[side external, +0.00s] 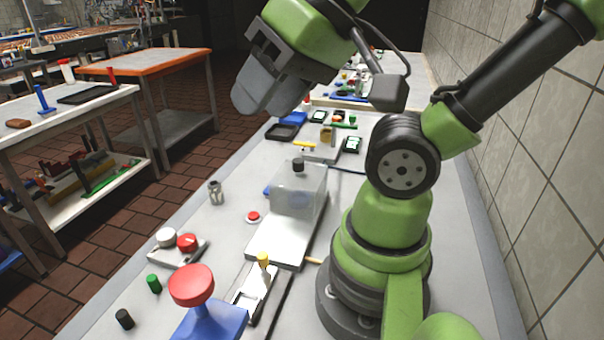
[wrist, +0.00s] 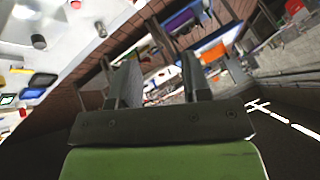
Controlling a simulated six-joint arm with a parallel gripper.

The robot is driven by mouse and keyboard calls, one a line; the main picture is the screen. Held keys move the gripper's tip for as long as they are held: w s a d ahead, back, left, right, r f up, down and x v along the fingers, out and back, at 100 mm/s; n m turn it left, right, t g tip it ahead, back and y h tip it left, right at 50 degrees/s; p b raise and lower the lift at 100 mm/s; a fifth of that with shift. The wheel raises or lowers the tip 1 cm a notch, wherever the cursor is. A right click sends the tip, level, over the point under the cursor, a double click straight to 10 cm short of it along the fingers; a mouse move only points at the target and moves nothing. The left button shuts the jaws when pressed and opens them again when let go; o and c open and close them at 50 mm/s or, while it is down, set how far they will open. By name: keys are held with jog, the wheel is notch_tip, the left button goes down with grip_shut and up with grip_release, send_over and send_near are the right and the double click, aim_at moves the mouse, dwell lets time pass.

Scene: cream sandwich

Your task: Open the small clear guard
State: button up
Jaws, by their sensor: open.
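The small clear guard (side external: 297,190) is a see-through box cover with a dark round knob (side external: 298,164) on top. It sits over the back part of a white base plate (side external: 276,242) on the bench, in the side view. It looks lowered. My gripper (side external: 250,108) is open and empty, held high above the bench, up and to the left of the guard and not touching it. In the wrist view my gripper's two fingers (wrist: 156,80) stand apart with nothing between them. I cannot make out the guard for certain in the wrist view.
A red-topped blue button (side external: 191,285) stands at the front. A white box with a red knob (side external: 186,242), a small red button (side external: 253,216) and a metal cup (side external: 216,193) are left of the guard. Small trays (side external: 281,132) lie behind. A tiled wall is at right.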

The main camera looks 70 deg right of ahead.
jog(key=shift+o, duration=0.5)
jog(key=shift+w, duration=0.1)
jog(key=m+g+h, duration=0.2)
jog(key=m+g, duration=0.3)
jog(key=g, duration=0.2)
send_near(299, 161)
notch_tip(299, 161, down, 9)
jog(key=shift+w+f, duration=0.15)
jog(key=shift+f, duration=0.05)
jog(key=shift+c, duration=0.2)
